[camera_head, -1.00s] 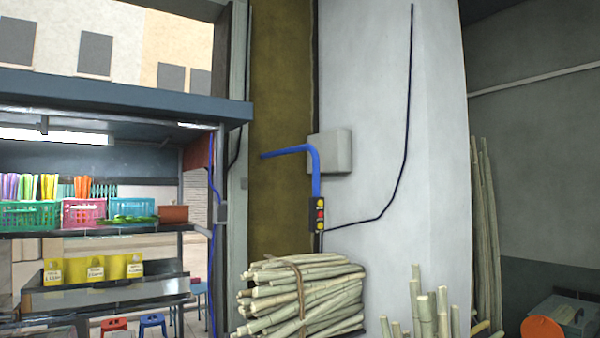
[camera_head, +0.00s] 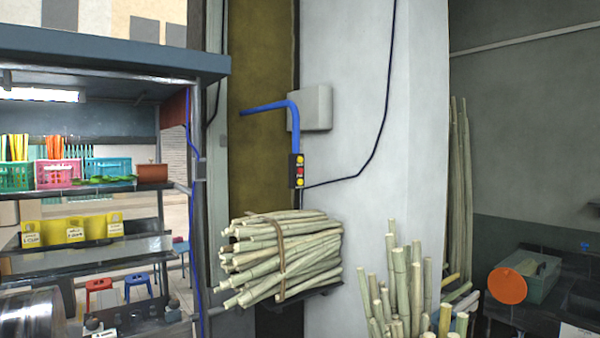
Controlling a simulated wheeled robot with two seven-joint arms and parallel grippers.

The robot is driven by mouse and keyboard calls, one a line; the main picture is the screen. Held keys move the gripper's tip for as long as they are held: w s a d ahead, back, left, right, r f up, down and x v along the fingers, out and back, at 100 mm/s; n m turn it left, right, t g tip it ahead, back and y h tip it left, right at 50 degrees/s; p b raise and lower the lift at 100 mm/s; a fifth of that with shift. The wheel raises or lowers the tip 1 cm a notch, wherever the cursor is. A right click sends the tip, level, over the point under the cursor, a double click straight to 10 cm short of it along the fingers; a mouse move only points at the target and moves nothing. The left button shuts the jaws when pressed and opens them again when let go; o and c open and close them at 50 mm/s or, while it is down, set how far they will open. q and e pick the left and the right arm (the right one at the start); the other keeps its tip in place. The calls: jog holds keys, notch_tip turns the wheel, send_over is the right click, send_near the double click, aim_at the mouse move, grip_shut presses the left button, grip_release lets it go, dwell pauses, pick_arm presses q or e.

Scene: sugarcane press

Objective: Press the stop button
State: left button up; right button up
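A small dark button box (camera_head: 297,171) hangs at the lower end of a blue bent arm (camera_head: 293,125) in front of the white pillar. It has a red button (camera_head: 300,171) in the middle with a yellow button (camera_head: 300,160) above and another yellow button (camera_head: 299,182) below. Any lettering is too small to read, so I cannot tell from labels which one is stop. Neither of my grippers is in view.
A tied bundle of cane (camera_head: 285,255) lies on a dark shelf below the button box. Upright cane stalks (camera_head: 402,290) stand at lower right. A stall shelf with baskets (camera_head: 57,172) is at left. An orange disc (camera_head: 507,286) is at right.

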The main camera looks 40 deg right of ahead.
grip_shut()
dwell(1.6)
